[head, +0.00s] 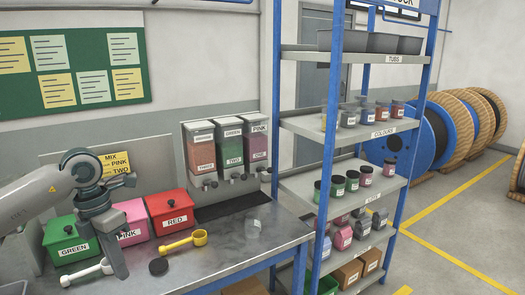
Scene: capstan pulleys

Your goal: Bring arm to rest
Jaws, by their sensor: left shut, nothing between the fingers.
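My left arm comes in from the left. Its gripper (117,268) points down over the grey workbench (215,262), shut with nothing in it. It hangs in front of the green box (62,235) and the pink box (133,213), hiding part of each. A pale scoop (88,272) lies just left of the fingertips; I cannot tell whether they touch it or the bench. My right gripper is out of view.
A red box (168,208), yellow scoop (184,242), black disc (158,266) and clear cup (253,226) are on the bench. Dispensers (228,150) stand behind. A blue-posted shelf rack (330,125) with jars is at right. The bench's front middle is clear.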

